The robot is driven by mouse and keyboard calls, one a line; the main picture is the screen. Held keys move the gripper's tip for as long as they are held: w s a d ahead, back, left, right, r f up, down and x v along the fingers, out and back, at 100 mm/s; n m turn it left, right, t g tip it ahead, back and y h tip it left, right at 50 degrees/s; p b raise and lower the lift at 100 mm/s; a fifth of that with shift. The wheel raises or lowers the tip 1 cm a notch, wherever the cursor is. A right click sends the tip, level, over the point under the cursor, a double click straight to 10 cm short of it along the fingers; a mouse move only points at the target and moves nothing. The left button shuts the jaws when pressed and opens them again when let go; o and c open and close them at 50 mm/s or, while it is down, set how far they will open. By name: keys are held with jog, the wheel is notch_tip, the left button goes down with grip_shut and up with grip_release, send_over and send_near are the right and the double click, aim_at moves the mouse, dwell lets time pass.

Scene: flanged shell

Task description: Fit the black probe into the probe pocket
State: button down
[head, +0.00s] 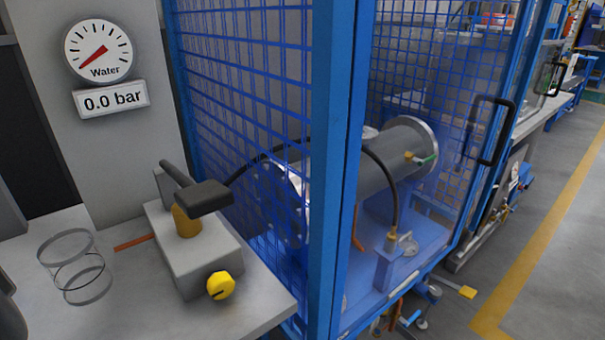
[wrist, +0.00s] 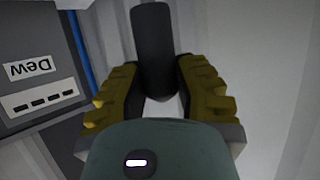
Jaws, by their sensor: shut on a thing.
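In the wrist view, my gripper (wrist: 165,98) has its two yellow ribbed fingers closed around the black probe (wrist: 152,45). The probe is a dark, round-ended cylinder pointing up in the picture, away from the palm. I cannot make out the probe pocket in either view. The head view does not show my gripper or the probe clearly.
A dark panel (wrist: 35,75) marked "Dew", upside down with dashes, is left of my gripper. In the head view, a grey pump box (head: 195,255), a wire ring holder (head: 75,268) and a 0.0 bar gauge (head: 98,50) stand left of the blue mesh cage (head: 337,150).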

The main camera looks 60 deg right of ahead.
jog(key=shift+f+b, duration=0.9)
jog(key=shift+f, duration=0.2)
jog(key=c, duration=0.7)
grip_release()
notch_tip(320, 180, up, 10)
jog(key=shift+r, duration=0.1)
